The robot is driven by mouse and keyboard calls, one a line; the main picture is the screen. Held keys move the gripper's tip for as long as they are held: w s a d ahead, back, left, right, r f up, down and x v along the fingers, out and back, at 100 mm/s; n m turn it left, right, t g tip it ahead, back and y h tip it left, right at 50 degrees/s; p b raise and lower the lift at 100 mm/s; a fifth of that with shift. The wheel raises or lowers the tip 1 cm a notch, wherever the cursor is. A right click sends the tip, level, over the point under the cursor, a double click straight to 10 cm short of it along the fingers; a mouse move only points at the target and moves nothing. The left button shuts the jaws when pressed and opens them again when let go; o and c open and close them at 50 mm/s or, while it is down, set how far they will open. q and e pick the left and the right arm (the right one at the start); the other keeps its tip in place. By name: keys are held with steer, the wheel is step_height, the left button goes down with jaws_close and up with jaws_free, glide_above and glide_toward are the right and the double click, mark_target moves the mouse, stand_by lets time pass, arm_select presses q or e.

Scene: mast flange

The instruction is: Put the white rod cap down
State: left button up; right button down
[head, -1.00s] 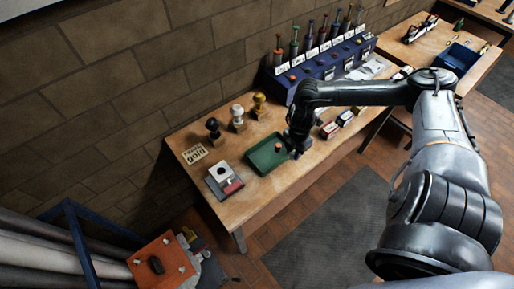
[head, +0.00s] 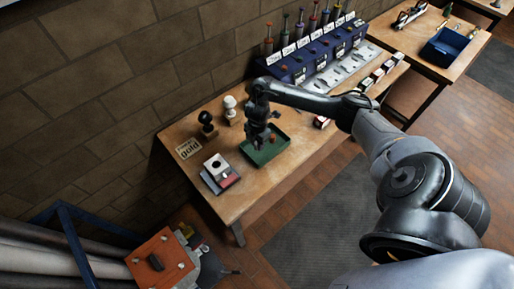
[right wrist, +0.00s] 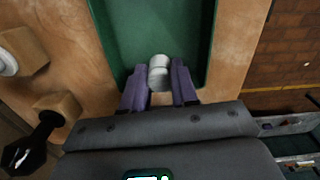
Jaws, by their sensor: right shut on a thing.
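My right gripper (head: 262,140) is over the green tray (head: 246,149) in the head view, pointing down. In the right wrist view, the right gripper (right wrist: 157,88) is shut on the white rod cap (right wrist: 158,70), a small pale cylinder between its two purple fingers. The green tray (right wrist: 118,40) lies below and beyond the cap there. I cannot tell whether the cap touches the tray floor. The cap is hidden by the gripper in the head view. My left gripper is not in view.
A black-knobbed stand (head: 207,124) and a white-knobbed stand (head: 230,109) are behind the tray's left side. A white and red box (head: 220,172) lies left of the tray. A blue rack (head: 310,62) with several upright rods is at the back. The bench front is mostly clear.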

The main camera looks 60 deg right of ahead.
steer(key=shift+f, duration=2.05)
steer(key=shift+f, duration=0.1)
steer(key=c, duration=0.9)
jaws_free()
steer(key=shift+o, duration=0.2)
step_height(320, 180, up, 11)
steer(key=p, duration=0.3)
steer(key=shift+w, duration=0.15)
steer(key=shift+r+p, duration=0.35)
steer(key=shift+r, duration=0.25)
